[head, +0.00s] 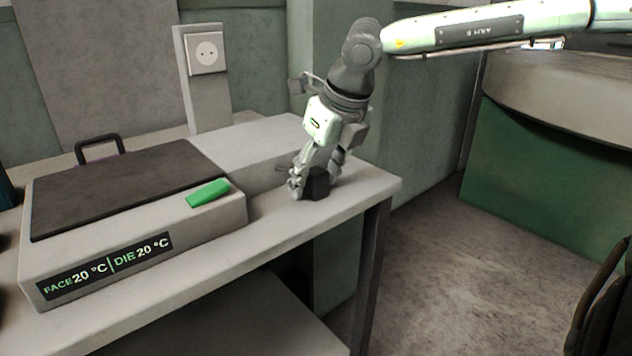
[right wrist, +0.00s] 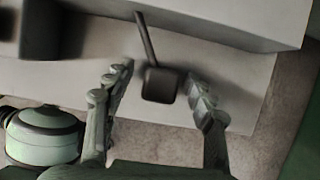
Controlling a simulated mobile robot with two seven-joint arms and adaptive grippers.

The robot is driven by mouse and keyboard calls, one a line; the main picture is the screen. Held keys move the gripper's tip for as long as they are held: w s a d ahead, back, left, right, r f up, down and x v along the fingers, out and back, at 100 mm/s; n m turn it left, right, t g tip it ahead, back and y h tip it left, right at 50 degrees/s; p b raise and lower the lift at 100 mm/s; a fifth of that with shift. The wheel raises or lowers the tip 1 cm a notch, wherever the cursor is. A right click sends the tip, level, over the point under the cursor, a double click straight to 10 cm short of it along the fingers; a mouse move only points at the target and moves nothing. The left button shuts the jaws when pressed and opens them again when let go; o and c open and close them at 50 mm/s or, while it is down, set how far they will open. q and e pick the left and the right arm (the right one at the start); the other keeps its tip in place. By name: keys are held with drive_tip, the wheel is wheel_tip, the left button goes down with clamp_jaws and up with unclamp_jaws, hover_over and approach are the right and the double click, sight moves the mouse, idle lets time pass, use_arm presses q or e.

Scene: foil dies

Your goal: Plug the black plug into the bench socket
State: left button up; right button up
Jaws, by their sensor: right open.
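The black plug (head: 318,185) stands on the bench top near its right front corner. In the right wrist view the plug (right wrist: 160,85) is a dark block with a thin dark stem or cord running up from it. My right gripper (head: 314,179) points down over the plug and is open. In the right wrist view its fingers (right wrist: 161,88) stand either side of the plug, with a gap on both sides. The bench socket (head: 208,54) is a white plate with a round face on an upright grey post at the back of the bench. My left gripper is not in view.
A grey press unit (head: 232,212) with a dark lid (head: 125,180), black handle (head: 100,147) and temperature display fills the bench's left. A green piece (head: 208,193) lies on its front right. The bench's front strip (head: 270,236) is clear.

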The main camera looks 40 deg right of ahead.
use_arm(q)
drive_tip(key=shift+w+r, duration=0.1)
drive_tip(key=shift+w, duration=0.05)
use_arm(e)
drive_tip(key=shift+c, duration=1.3)
drive_tip(key=c, duration=0.9)
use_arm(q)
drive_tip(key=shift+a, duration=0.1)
use_arm(e)
drive_tip(key=shift+r, duration=0.1)
drive_tip(key=shift+w+r, duration=0.1)
drive_tip(key=shift+r, duration=0.45)
drive_tip(key=r, duration=0.2)
drive_tip(key=a+r, duration=0.1)
drive_tip(key=shift+w+r+b, duration=0.25)
drive_tip(key=shift+r+b, duration=0.05)
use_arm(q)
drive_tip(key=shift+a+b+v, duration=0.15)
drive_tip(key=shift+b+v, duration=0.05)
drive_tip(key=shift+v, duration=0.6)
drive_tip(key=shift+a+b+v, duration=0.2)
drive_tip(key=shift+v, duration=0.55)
use_arm(e)
drive_tip(key=w+a+r, duration=0.4)
drive_tip(key=a+r, duration=0.2)
drive_tip(key=a, duration=0.3)
drive_tip(key=shift+w+a, duration=0.25)
